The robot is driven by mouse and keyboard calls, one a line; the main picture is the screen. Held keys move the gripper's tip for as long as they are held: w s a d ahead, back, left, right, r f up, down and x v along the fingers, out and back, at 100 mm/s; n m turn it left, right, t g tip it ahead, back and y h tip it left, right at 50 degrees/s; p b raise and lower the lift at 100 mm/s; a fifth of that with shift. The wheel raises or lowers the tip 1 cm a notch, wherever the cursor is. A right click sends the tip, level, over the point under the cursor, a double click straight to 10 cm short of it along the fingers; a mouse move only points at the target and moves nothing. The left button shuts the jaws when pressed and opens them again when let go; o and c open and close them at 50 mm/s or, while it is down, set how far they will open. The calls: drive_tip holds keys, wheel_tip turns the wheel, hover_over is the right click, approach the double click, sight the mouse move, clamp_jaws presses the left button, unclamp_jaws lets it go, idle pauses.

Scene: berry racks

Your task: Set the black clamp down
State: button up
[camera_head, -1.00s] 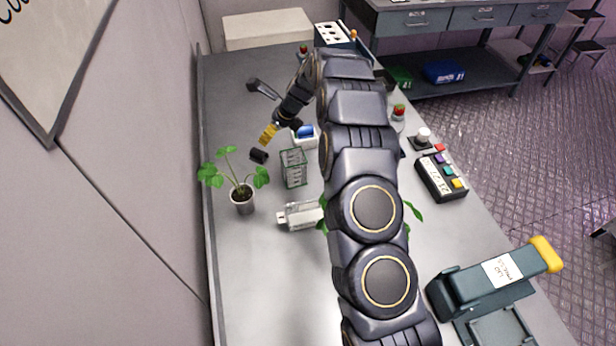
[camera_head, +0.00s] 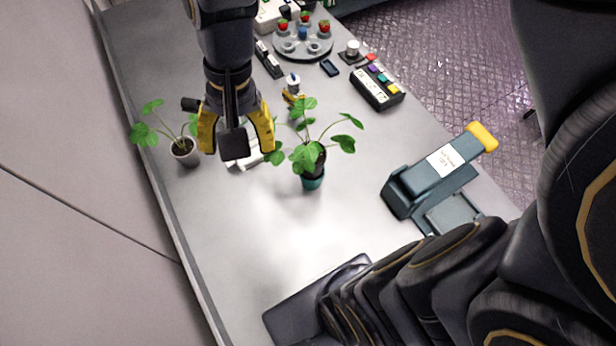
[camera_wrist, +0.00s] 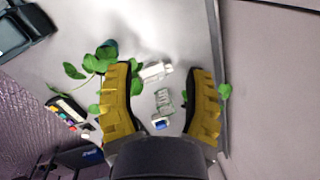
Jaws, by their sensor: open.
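I cannot make out the clamp in the wrist view.
The left plant (camera_head: 184,150) and a middle plant (camera_head: 313,180) stand near my gripper. A white device (camera_wrist: 155,72) and a clear rack (camera_wrist: 163,100) lie below. A button box (camera_head: 377,88) and a grey-green press (camera_head: 435,180) stand at right.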

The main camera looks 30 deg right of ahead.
drive_tip(key=s+d+n+g+h, duration=0.1)
drive_tip(key=s+d+n, duration=0.2)
drive_tip(key=s, duration=0.9)
drive_tip(key=shift+d+n+h, duration=0.4)
drive_tip(key=shift+n, duration=0.7)
drive_tip(key=shift+w, duration=0.1)
